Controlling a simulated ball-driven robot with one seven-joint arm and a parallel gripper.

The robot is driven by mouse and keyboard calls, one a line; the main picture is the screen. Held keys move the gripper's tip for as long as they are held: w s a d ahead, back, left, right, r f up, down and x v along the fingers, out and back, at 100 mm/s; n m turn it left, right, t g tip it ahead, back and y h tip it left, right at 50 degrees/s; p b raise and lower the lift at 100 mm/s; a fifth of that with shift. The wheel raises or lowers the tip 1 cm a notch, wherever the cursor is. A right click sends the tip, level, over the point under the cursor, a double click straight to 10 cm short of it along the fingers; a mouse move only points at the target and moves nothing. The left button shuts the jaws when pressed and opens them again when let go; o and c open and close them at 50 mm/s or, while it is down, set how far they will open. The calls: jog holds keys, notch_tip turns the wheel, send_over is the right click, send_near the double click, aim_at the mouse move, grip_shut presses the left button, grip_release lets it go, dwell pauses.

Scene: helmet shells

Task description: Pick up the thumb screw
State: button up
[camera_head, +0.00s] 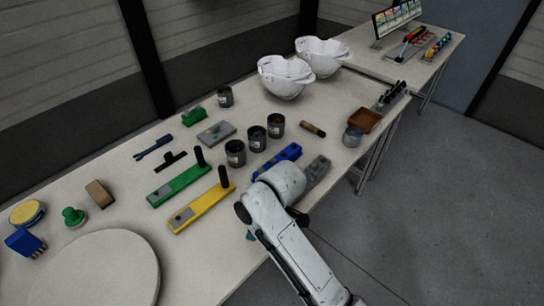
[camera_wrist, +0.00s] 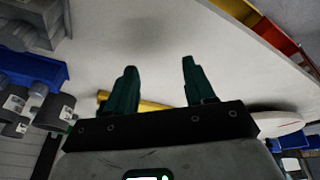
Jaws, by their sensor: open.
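No small thumb screw can be told with certainty. A green knobbed piece (camera_head: 73,216) stands at the left of the table in the head view and may be it. My gripper (camera_wrist: 158,78) shows two dark green fingers, spread apart with nothing between them, over bare white table in the wrist view. In the head view my arm hides most of the gripper; only a bit of green shows by the table's front edge, well right of the knobbed piece.
Near the knobbed piece are a tan block (camera_head: 100,194), a yellow round pad (camera_head: 27,213), a blue brush-like piece (camera_head: 25,242) and a white disc (camera_head: 100,275). Green (camera_head: 178,187) and yellow (camera_head: 200,209) bars with upright black handles, dark cans (camera_head: 257,138) and white helmet shells (camera_head: 285,77) lie beyond.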

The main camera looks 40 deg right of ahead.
jog(key=w+d+r+n+g, duration=0.1)
jog(key=w+d+r+n, duration=0.3)
jog(key=w+d+n, duration=0.4)
jog(key=n+g+h, duration=0.1)
jog(key=n+g, duration=0.1)
jog(key=n, duration=0.3)
send_near(273, 160)
notch_tip(273, 160, down, 3)
jog(key=shift+s+a+r+p, duration=0.1)
jog(key=shift+p, duration=0.45)
jog(key=shift+w+f+p, duration=0.15)
jog(key=shift+f+p, duration=0.05)
jog(key=shift+f, duration=1.25)
jog(key=shift+w+f+p, duration=0.1)
jog(key=shift+f+p, duration=0.05)
jog(key=shift+f, duration=1.35)
grip_shut()
